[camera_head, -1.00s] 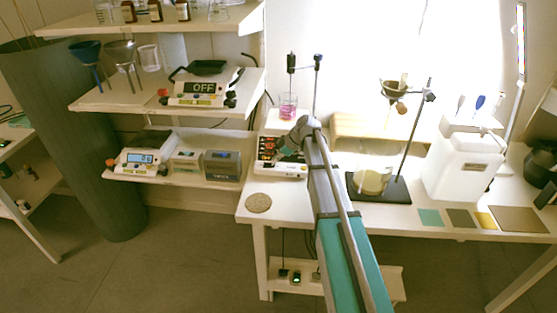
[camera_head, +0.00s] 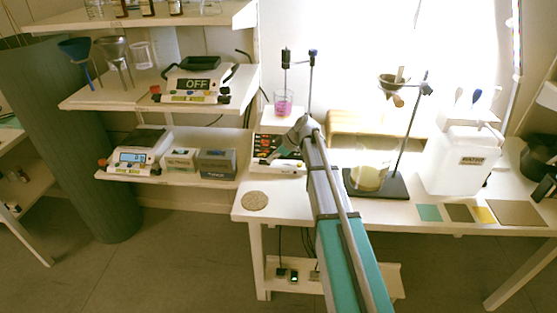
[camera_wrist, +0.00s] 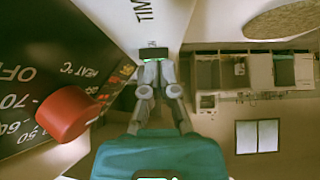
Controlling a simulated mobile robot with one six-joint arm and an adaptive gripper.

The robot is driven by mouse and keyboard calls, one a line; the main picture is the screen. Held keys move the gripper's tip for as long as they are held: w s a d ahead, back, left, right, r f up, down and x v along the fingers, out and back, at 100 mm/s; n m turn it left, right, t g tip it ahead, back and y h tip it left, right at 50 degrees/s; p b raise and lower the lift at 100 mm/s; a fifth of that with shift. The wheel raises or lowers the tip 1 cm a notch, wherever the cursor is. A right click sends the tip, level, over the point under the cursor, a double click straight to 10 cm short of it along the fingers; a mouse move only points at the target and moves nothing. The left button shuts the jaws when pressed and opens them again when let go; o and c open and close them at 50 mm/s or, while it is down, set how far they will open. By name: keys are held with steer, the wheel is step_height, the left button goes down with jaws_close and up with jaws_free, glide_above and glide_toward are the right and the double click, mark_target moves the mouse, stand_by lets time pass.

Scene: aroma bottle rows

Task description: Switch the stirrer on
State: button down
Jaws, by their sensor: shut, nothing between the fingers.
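The stirrer (camera_head: 286,166) is a white box with a black front panel and red lit marks, at the left end of the white table. A beaker of pink liquid (camera_head: 284,104) stands on top of it. In the wrist view, its black panel (camera_wrist: 30,95) shows "OFF", "HEAT °C" and a scale, with a red knob (camera_wrist: 68,114). A small black switch with a green light (camera_wrist: 152,54) sits on the white face beside the panel. My gripper (camera_wrist: 154,75) is shut and empty, its fingertips at this switch. Whether they touch it, I cannot tell.
A round cork mat (camera_head: 255,200) lies at the table's front left corner. A stand with a black base (camera_head: 395,188) and a white canister (camera_head: 462,160) are to the right. Shelves on the left hold scales and funnels. The floor in front is clear.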

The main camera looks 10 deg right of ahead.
steer(key=shift+w+d, duration=0.1)
steer(key=shift+d, duration=0.15)
steer(key=shift+r+p, duration=0.15)
steer(key=shift+p, duration=0.15)
steer(key=shift+a+r+p, duration=0.1)
steer(key=shift+r+p, duration=0.55)
steer(key=shift+r, duration=0.15)
steer(key=r+p, duration=0.2)
steer(key=p, duration=0.1)
steer(key=r+p, duration=0.1)
steer(key=r, duration=0.1)
steer(key=shift+d, duration=0.25)
steer(key=s+d+r+p, duration=0.2)
steer(key=d+r+p, duration=0.3)
steer(key=d+p, duration=0.1)
steer(key=shift+s+d+r, duration=0.2)
steer(key=shift+d+r, duration=0.15)
steer(key=shift+d, duration=0.55)
